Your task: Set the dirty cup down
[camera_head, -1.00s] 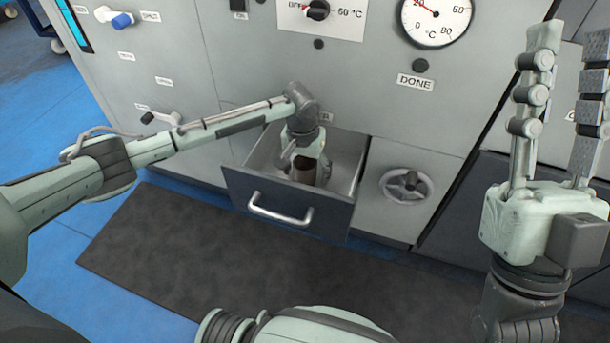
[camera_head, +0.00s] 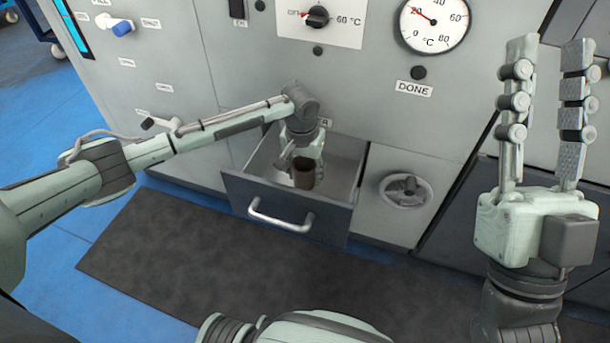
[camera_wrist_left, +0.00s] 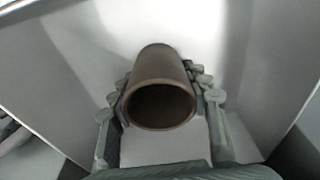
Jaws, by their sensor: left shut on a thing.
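The brown dirty cup (camera_head: 304,178) is inside the open drawer of the grey machine, in the head view. My left gripper (camera_head: 300,160) reaches down into the drawer and is shut on the cup. In the left wrist view the cup (camera_wrist_left: 160,92) sits between both fingers (camera_wrist_left: 162,100), its open mouth toward the camera. I cannot tell whether the cup's base touches the drawer floor. My right gripper (camera_head: 544,110) is raised at the right, fingers pointing up and spread apart, with nothing between them.
The open drawer (camera_head: 285,215) has a bar handle (camera_head: 280,215) and walls close around the left gripper. A round wheel (camera_head: 406,189) is to its right. Above are a dial knob (camera_head: 317,16) and a temperature gauge (camera_head: 434,22). A dark mat (camera_head: 180,255) lies on the blue floor.

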